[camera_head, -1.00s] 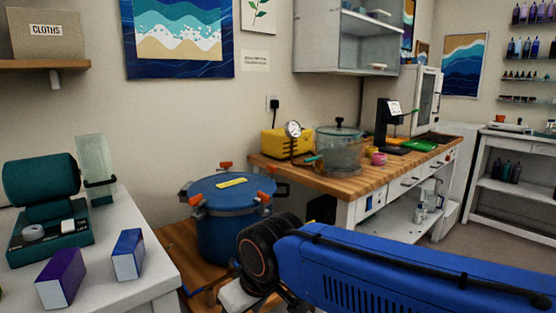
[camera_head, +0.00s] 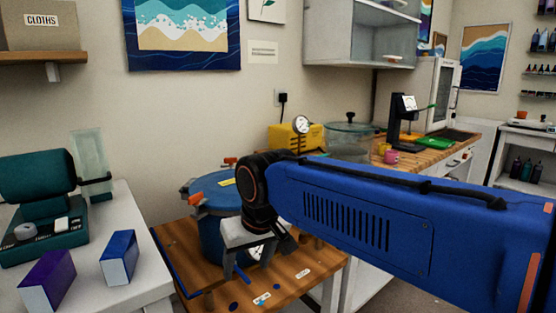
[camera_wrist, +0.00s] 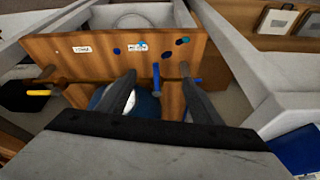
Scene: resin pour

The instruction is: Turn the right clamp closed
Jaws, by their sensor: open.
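The blue pressure pot (camera_head: 205,235) stands on a low wooden table. Its blue lid (camera_head: 210,184) bears a yellow label. One orange-handled clamp (camera_head: 230,161) shows at the lid's back and another (camera_head: 186,194) at its left edge. The right clamp is hidden behind my arm and wrist. My gripper (camera_head: 248,264) is in front of the pot's right side, pointing down over the low table. In the wrist view its two fingers (camera_wrist: 158,92) are apart, with part of a blue round body (camera_wrist: 146,106) behind them. I see no clamp between the fingers.
The low wooden table (camera_head: 175,236) has labels and blue dots on its top. At left a white table (camera_head: 85,287) holds purple and blue boxes and a teal machine. At the back a wooden counter (camera_head: 425,152) carries a clear lidded pot (camera_head: 348,140) and a yellow pump.

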